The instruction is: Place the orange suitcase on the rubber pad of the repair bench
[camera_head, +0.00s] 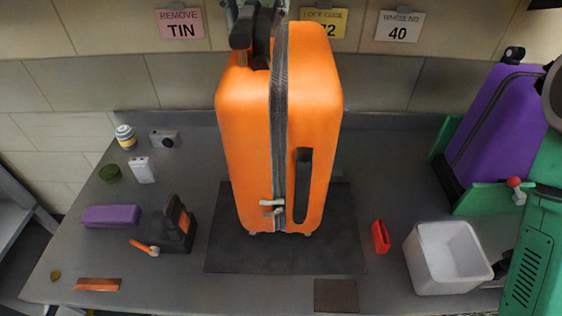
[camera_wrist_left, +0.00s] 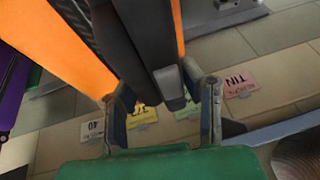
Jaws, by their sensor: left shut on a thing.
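The orange suitcase (camera_head: 250,130) stands upright over the dark rubber pad (camera_head: 230,255) in the middle of the grey bench. I cannot tell whether its wheels touch the pad or hang just above it. My left gripper (camera_head: 256,6) is at the top edge of the head view, shut on the suitcase's black top handle. In the left wrist view, the fingers of the left gripper (camera_wrist_left: 162,92) lie either side of the dark handle (camera_wrist_left: 150,45), with the orange shell (camera_wrist_left: 55,40) behind. My right gripper is not clearly in view.
A purple suitcase (camera_head: 495,130) stands in a green holder (camera_head: 485,198) at the right. A white bin (camera_head: 447,258) and a red item (camera_head: 381,237) sit right of the pad. A black device (camera_head: 178,225), a purple box (camera_head: 111,216) and several small items lie left. A tiled wall is behind.

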